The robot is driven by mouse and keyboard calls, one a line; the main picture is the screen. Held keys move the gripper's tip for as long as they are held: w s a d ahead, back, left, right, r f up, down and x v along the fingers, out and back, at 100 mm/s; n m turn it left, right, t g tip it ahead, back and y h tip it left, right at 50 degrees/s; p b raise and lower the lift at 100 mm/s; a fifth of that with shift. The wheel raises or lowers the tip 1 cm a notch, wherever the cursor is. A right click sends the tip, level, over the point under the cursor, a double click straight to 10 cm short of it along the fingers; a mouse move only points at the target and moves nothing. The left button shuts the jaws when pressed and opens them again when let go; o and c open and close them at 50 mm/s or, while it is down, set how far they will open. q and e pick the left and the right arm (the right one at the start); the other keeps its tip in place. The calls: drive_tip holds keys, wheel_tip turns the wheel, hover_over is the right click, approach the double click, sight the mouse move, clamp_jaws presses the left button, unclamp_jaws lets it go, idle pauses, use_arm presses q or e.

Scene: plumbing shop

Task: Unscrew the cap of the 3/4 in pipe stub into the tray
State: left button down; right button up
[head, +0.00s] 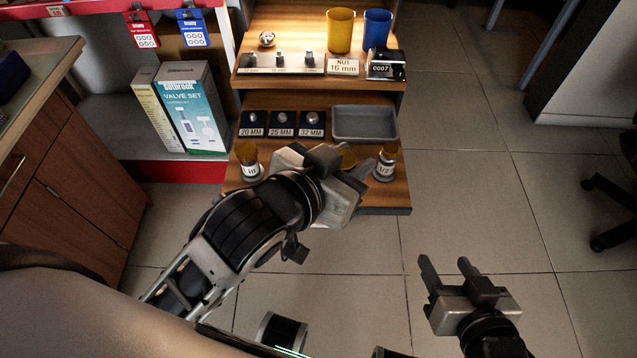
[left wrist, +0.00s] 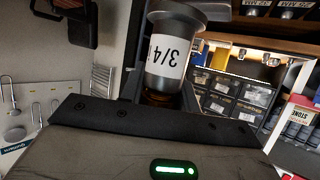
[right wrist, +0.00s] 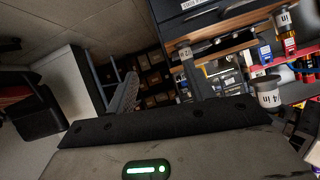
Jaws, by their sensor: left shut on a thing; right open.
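The 3/4 in pipe stub (left wrist: 176,50) shows in the left wrist view as a grey pipe with a white label. Its amber cap (left wrist: 160,98) sits at its end, between my left fingers. In the head view my left gripper (head: 346,163) is over the front shelf, shut on this cap and hiding most of the stub. The grey tray (head: 365,124) lies just behind it on the shelf and looks empty. My right gripper (head: 447,264) is open and empty, over the floor to the right of the shelf.
The 1 in stub (head: 249,164) stands left of my left gripper and the 1/2 stub (head: 385,164) close on its right, both capped. Labelled size plates (head: 281,131) lie left of the tray. Yellow (head: 340,31) and blue (head: 377,30) cups stand higher.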

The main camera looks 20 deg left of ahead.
use_arm(q)
drive_tip(key=shift+w+d+f, duration=0.1)
drive_tip(key=shift+w+f, duration=0.1)
drive_tip(key=shift+f, duration=0.2)
drive_tip(key=w+a+f+b, duration=0.2)
drive_tip(key=w+f, duration=0.1)
drive_tip(key=f, duration=0.1)
drive_tip(key=w+a+f+b, duration=0.2)
drive_tip(key=w+f, duration=0.2)
drive_tip(key=w+a+f+b, duration=0.2)
drive_tip(key=w+a+f, duration=0.1)
drive_tip(key=w+f, duration=0.1)
drive_tip(key=shift+w+a+f, duration=0.1)
drive_tip(key=shift+f, duration=0.25)
use_arm(e)
wheel_tip(320, 180, down, 9)
drive_tip(key=w+a+g, duration=0.1)
drive_tip(key=a, duration=0.1)
drive_tip(key=shift+w+a+f+n+g+y, duration=0.15)
drive_tip(key=shift+a+n+g+y, duration=0.15)
drive_tip(key=shift+g, duration=0.1)
use_arm(q)
drive_tip(key=c, duration=1)
unclamp_jaws()
use_arm(e)
drive_tip(key=shift+d, duration=0.1)
